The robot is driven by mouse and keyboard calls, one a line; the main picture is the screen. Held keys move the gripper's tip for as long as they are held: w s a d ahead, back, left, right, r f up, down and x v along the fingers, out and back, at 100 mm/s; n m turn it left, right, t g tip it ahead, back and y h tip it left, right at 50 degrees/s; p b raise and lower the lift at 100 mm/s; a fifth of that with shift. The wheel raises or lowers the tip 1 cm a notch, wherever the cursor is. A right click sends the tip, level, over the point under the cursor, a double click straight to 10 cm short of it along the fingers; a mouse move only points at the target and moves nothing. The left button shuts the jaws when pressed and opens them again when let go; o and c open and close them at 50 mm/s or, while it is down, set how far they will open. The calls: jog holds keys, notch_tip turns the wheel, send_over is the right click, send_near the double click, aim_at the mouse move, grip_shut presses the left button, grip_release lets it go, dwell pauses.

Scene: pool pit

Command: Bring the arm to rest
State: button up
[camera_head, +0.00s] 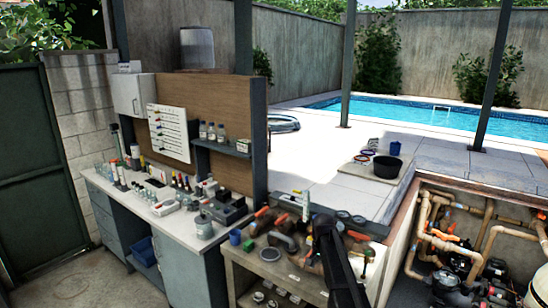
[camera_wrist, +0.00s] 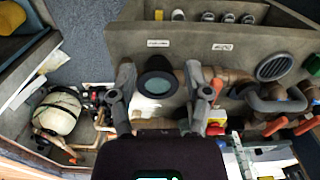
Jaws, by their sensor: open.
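My gripper (camera_wrist: 160,75) shows in the wrist view with its two grey fingers spread apart. Nothing is held between them. A dark round cup-like thing (camera_wrist: 157,85) shows in the gap between the fingers, over the workbench; I cannot tell how far below the fingers it is. In the head view my dark arm stands in front of the grey workbench (camera_head: 250,274) and hides part of its top. The gripper's fingers cannot be made out clearly there.
Pipe fittings and orange-handled valves (camera_head: 265,212) crowd the workbench. A white counter (camera_head: 170,222) with bottles stands left. A pit with pipes (camera_head: 435,232) lies right. A black bucket (camera_head: 387,167) stands on the paving behind. Open floor (camera_head: 90,280) shows at lower left.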

jog(key=s+f+n+b, duration=0.3)
jog(key=s+f+b, duration=0.1)
jog(key=s, duration=0.9)
jog(key=s+f+n+b, duration=0.3)
jog(key=s+f+b, duration=0.1)
jog(key=s, duration=0.9)
jog(key=shift+d+f, duration=0.2)
jog(key=shift+f, duration=0.2)
